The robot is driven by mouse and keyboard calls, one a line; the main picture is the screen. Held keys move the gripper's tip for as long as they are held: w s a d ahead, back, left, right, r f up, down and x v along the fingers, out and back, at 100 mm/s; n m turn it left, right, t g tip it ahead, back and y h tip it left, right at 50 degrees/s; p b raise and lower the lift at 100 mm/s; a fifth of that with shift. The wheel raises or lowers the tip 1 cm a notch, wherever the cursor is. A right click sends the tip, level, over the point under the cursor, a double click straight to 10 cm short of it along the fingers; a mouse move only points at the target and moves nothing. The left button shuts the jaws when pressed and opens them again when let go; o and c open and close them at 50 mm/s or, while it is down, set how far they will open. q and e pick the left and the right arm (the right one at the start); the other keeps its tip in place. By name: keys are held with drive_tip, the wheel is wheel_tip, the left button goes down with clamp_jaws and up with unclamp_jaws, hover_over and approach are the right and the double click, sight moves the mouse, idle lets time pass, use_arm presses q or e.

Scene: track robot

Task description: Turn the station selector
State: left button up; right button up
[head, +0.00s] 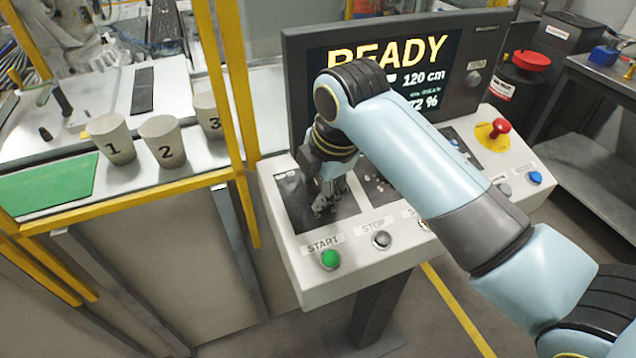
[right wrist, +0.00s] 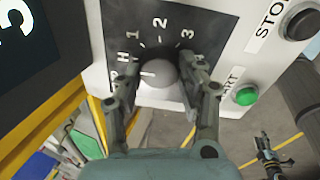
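My right gripper (right wrist: 158,88) is open, one finger on each side of the knob, with a gap visible at both. In the head view my right gripper (head: 328,203) points down over the selector plate (head: 290,190) and hides the knob. A small dark gripper-like shape (right wrist: 270,153) low in the right wrist view may be my left one.
The green START button (head: 330,259) and STOP button (head: 382,240) lie just in front of the plate. The screen (head: 470,50) stands behind. Yellow frame posts (head: 238,110) and numbered cups (head: 162,142) are at left.

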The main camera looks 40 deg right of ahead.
drive_tip(key=c, duration=0.4)
drive_tip(key=shift+m, duration=1.3)
drive_tip(key=m, duration=0.9)
drive_tip(key=shift+w+h, duration=0.1)
drive_tip(key=shift+h, duration=0.3)
drive_tip(key=shift+m, duration=2.3)
